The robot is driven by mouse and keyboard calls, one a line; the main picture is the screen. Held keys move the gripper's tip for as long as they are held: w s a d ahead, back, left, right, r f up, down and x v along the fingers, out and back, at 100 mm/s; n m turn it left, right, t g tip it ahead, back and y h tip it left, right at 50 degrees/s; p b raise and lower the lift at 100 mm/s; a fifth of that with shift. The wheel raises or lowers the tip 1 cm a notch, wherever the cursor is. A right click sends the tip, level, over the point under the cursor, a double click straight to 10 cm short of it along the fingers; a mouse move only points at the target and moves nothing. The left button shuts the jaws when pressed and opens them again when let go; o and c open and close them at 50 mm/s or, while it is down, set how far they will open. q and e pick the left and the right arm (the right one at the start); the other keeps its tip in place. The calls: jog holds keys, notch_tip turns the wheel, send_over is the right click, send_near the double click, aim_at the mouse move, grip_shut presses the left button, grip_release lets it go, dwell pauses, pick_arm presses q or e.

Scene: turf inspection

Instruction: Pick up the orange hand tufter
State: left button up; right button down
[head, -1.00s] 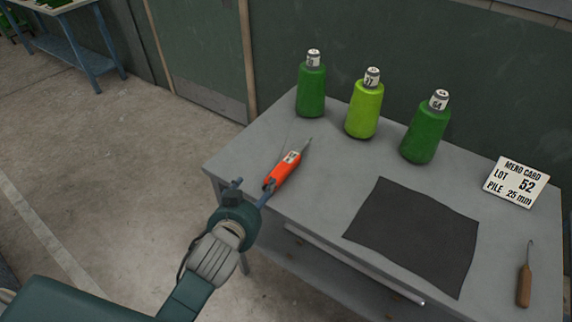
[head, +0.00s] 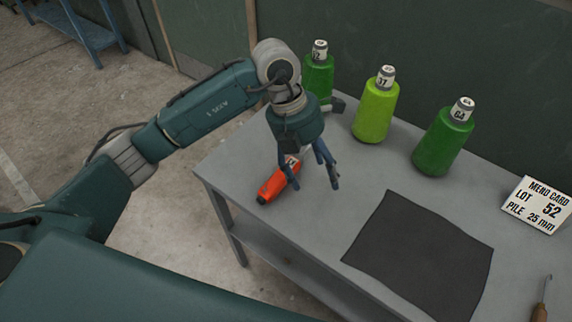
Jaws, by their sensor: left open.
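The orange hand tufter (head: 274,188) lies on the left part of the grey table, its rear end toward the table's front left edge. Its white label shows partly; its thin metal tip is hidden behind my left gripper. My left gripper (head: 316,182) is open and points down over the tufter's front part, with its fingers just right of and around the label end. I cannot tell whether a finger touches the tufter. My right gripper is not in view.
Two dark green cones (head: 443,138) and a lime green cone (head: 376,110) stand at the back of the table (head: 330,225). A dark mat (head: 420,255) lies in front of them. A lot card (head: 538,205) and a wooden-handled hook (head: 540,312) are at the right.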

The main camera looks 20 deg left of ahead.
pick_arm(q)
jog(key=w+a+y, duration=0.1)
jog(key=a, duration=0.2)
jog(key=w+a+y, duration=0.1)
jog(key=a, duration=0.2)
jog(key=w+a+n+y, duration=0.1)
jog(key=a+y, duration=0.1)
jog(key=a, duration=0.1)
jog(key=shift+w+a+r, duration=0.15)
jog(key=shift+w+r, duration=0.05)
jog(key=shift+r, duration=0.15)
jog(key=p, duration=0.2)
send_over(279, 171)
jog(key=f, duration=0.2)
jog(key=s+f, duration=0.1)
jog(key=f, duration=0.1)
jog(key=shift+f, duration=0.2)
jog(key=f+p, duration=0.1)
jog(key=f, duration=0.1)
jog(key=w+f+p, duration=0.1)
jog(key=f, duration=0.1)
jog(key=shift+f, duration=0.9)
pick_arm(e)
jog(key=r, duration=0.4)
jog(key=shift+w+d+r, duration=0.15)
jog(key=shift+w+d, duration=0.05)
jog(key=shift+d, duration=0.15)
